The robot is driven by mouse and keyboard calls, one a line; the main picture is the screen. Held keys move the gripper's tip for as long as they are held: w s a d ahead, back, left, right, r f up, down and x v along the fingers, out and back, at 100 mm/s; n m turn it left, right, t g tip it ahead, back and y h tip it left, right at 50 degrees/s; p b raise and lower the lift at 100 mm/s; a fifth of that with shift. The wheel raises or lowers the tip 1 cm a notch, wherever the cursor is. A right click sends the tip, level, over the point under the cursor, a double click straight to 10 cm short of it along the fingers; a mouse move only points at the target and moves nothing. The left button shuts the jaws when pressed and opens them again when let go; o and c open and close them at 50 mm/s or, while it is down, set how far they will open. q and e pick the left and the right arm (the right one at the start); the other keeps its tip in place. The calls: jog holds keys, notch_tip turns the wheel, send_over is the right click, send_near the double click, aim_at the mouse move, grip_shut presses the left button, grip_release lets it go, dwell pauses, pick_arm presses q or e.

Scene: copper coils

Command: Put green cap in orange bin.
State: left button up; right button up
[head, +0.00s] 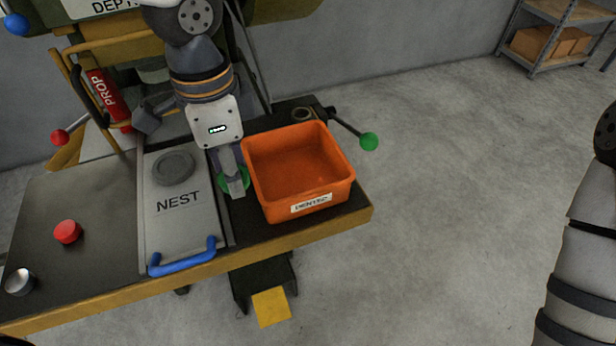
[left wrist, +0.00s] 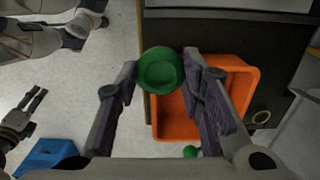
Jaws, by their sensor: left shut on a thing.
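The green cap (head: 224,184) is held between the fingers of my left gripper (head: 236,187), just left of the orange bin. In the left wrist view the round cap (left wrist: 160,71) sits between the two fingertips (left wrist: 163,75) and overlaps the bin's corner. The orange bin (head: 300,172) stands on the dark bench with a label on its front. It looks empty inside. It also shows in the left wrist view (left wrist: 240,85). My right gripper (left wrist: 35,110) appears small at the left of the left wrist view, its fingers apart.
A grey NEST plate (head: 182,220) with a round disc and blue handle (head: 183,257) lies left of the cap. A red button (head: 67,232) is at the bench's left. A ring (head: 302,114) lies behind the bin.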

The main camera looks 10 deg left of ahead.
pick_arm(q)
jog(key=shift+w+d+f, duration=0.15)
jog(key=shift+w+f, duration=0.05)
jog(key=b, duration=0.4)
send_over(296, 181)
jog(key=f, duration=0.9)
jog(key=shift+s, duration=0.4)
jog(key=shift+w+f, duration=0.2)
jog(key=shift+f, duration=0.8)
jog(key=shift+w+f, duration=0.2)
jog(key=shift+f, duration=0.8)
jog(key=o, duration=1.1)
pick_arm(e)
jog(key=s+f+g, duration=0.2)
jog(key=s+f, duration=0.3)
pick_arm(q)
notch_tip(296, 181, up, 12)
jog(key=shift+r+p, duration=0.15)
jog(key=shift+p, duration=0.45)
pick_arm(e)
jog(key=shift+w+r, duration=0.65)
jog(key=shift+r, duration=0.1)
